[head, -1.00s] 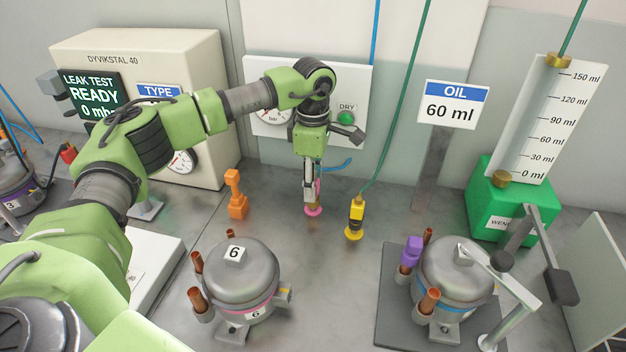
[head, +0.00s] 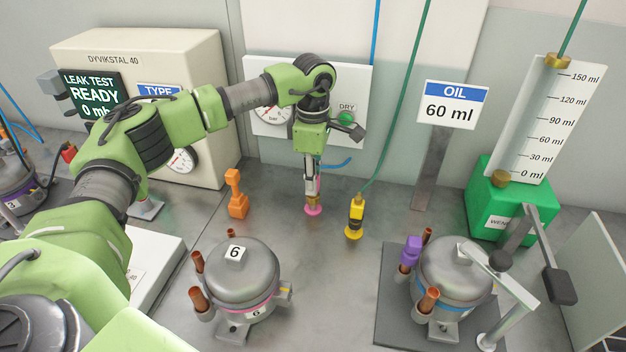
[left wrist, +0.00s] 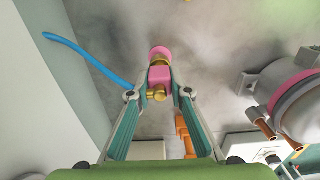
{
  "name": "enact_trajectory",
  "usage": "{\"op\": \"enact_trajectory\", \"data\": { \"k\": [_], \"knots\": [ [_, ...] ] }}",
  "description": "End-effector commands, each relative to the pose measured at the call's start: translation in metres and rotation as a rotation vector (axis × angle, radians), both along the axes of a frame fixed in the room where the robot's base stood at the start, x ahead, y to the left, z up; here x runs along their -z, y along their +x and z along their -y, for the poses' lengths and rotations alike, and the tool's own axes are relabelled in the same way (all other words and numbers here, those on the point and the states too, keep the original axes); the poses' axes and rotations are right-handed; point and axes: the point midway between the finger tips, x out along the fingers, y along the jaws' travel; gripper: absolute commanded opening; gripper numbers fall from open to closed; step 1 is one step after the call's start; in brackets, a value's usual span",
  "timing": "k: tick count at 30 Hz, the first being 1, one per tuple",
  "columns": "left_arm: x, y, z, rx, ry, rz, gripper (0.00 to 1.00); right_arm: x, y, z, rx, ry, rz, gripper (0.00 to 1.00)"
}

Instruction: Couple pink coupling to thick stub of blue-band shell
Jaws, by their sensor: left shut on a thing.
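The pink coupling (head: 313,210) is upright near the back wall, its pink foot at bench level with a blue hose trailing off it. In the left wrist view the pink coupling (left wrist: 160,76) with its brass fitting sits between the fingertips. My left gripper (head: 312,186) points down and is shut on it. The blue-band shell (head: 455,275) stands on a dark plate at the right. Its thick copper stub (head: 429,300) is at the front left and is open at the top. A purple coupling (head: 411,252) sits at another stub of this shell. My right gripper is not in view.
A pink-band shell (head: 242,280) with copper stubs stands front centre. The orange coupling (head: 236,195) and yellow coupling (head: 355,216) stand on the bench either side of the gripper. A metal clamp arm (head: 505,270) reaches over the blue-band shell. A green oil unit (head: 510,205) stands at back right.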

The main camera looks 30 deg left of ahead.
Motion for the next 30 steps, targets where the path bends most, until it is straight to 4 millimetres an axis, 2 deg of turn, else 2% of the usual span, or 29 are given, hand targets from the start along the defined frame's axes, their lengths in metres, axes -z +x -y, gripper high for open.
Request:
{"op": "enact_trajectory", "data": {
  "k": [16, 30],
  "knots": [
    [-0.039, 0.000, 0.000, 0.000, -0.001, 0.001, 0.00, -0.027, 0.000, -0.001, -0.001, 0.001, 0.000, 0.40],
    [-0.039, 0.000, 0.000, 0.000, 0.000, 0.000, 0.00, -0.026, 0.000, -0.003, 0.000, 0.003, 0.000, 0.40]
  ]
}}
